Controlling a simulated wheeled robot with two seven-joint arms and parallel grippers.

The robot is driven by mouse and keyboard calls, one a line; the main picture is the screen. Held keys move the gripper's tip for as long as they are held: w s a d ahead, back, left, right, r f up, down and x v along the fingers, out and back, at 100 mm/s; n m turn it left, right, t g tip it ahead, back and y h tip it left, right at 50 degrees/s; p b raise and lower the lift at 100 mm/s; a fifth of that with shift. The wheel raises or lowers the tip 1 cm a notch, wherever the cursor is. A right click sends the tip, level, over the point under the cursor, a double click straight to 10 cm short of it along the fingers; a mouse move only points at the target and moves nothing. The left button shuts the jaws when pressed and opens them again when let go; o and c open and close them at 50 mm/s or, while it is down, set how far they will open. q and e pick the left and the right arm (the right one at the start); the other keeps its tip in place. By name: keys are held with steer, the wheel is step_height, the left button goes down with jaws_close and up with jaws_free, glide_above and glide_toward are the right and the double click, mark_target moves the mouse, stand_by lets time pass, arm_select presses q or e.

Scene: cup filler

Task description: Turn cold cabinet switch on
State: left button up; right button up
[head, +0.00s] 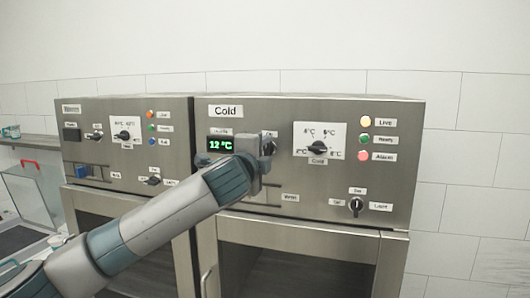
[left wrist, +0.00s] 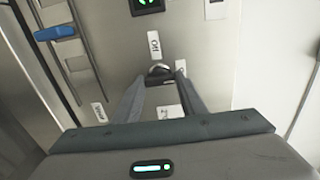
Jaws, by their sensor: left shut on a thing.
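The Cold cabinet (head: 237,112) is a steel front on the right in the head view, with a lit green display (head: 221,144) reading 12 °C. The switch (head: 269,147) is a small dark knob right of the display. My left gripper (head: 264,158) is at this knob and partly hides it. In the left wrist view the switch (left wrist: 160,70) is a rounded metal-and-dark knob between the two fingers, below a label reading Off. My left gripper (left wrist: 160,84) is shut on it. The exact angle of the switch is hard to tell. My right gripper is not in view.
A white dial plate with a black temperature dial (head: 317,148) is right of the switch. Coloured lamps (head: 365,139) and a lower light knob (head: 355,206) are farther right. The Warm cabinet (head: 90,110) stands left. A glass box (head: 36,190) is at the far left.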

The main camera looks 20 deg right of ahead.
arm_select(q)
steer(key=shift+f, duration=0.1)
steer(key=o, duration=1.1)
steer(key=shift+c, duration=0.2)
steer(key=shift+s, duration=0.1)
steer(key=shift+b+v, duration=0.55)
steer(key=shift+v, duration=0.25)
steer(key=b+v, duration=0.6)
steer(key=v, duration=0.9)
steer(key=shift+s+a+b, duration=0.25)
steer(key=shift+a+b, duration=0.05)
steer(key=shift+b, duration=0.05)
